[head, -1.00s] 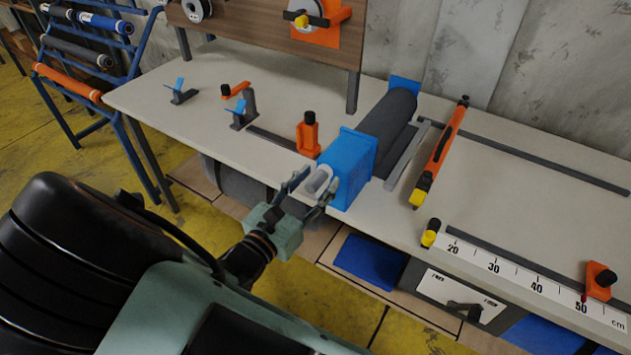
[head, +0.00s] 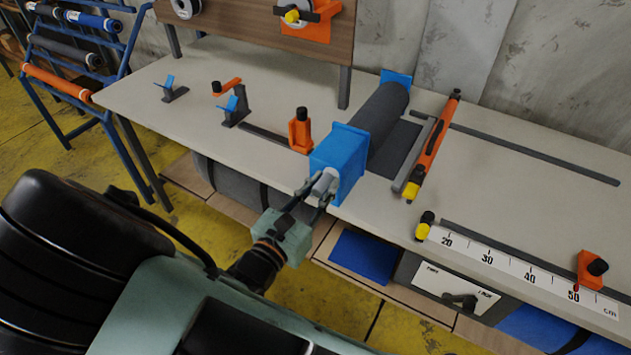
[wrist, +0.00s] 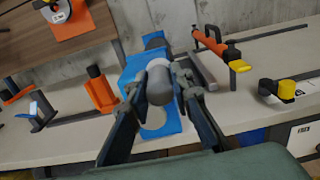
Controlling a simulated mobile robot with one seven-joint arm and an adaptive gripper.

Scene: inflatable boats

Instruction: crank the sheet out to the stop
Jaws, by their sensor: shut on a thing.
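My gripper (head: 318,194) is shut on the grey crank handle (head: 325,182) at the front of the blue roller bracket (head: 340,155). In the wrist view, the fingers flank the round end of the crank handle (wrist: 160,84). The dark grey roll (head: 385,112) runs back from this bracket to another blue one. A short flat length of dark sheet (head: 397,146) lies right of the roll, up to a light grey bar (head: 414,160). An orange stop block (head: 590,266) with a black knob stands by the ruler, its red pointer near 50.
The ruler (head: 500,262) runs along the front edge; the tabletop right of the tool is mostly clear. Orange clamp (head: 300,131) stands left of the bracket.

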